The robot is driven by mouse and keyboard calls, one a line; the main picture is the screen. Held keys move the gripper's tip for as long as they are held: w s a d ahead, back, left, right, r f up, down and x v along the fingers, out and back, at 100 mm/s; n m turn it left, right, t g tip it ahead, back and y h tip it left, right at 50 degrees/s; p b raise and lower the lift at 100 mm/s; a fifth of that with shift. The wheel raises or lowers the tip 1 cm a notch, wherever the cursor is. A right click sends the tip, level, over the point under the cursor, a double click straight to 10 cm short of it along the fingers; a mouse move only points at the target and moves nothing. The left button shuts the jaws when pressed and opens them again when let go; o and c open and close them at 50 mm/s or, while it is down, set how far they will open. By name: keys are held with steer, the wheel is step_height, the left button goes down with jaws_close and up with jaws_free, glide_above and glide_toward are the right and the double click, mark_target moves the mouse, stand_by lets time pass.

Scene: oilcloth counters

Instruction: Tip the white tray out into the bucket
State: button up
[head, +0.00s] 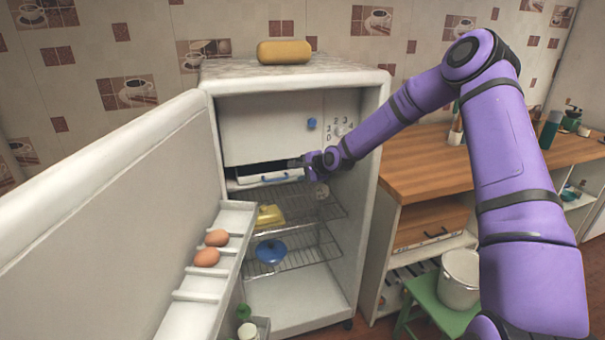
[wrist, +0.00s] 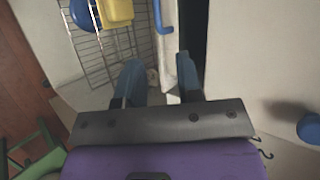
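The white tray (head: 262,181) sits below the freezer compartment inside the open fridge, with a blue handle on its front. In the wrist view the tray (wrist: 168,50) runs up from beside the right finger, its blue handle at the top. My gripper (head: 298,162) is at the right end of the tray. In the wrist view my gripper (wrist: 158,68) has its fingers apart, with no clear hold on anything; whether a finger touches the tray I cannot tell. The tray's contents are hidden. The whitish bucket (head: 460,278) stands on a green stool (head: 432,300) right of the fridge.
The fridge door (head: 110,200) stands open at left, with eggs (head: 207,257) on its shelf. Wire shelves below the tray hold a yellow dish (head: 269,215) and a blue-lidded pot (head: 271,251). A wooden counter (head: 425,165) stands at right, above the stool.

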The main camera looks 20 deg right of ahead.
mark_target(284, 178)
steer(key=shift+m, duration=0.3)
steer(key=x, duration=1.1)
steer(key=shift+w+d+f, duration=0.1)
steer(key=shift+w+f, duration=0.1)
steer(key=shift+w, duration=0.2)
jaws_close()
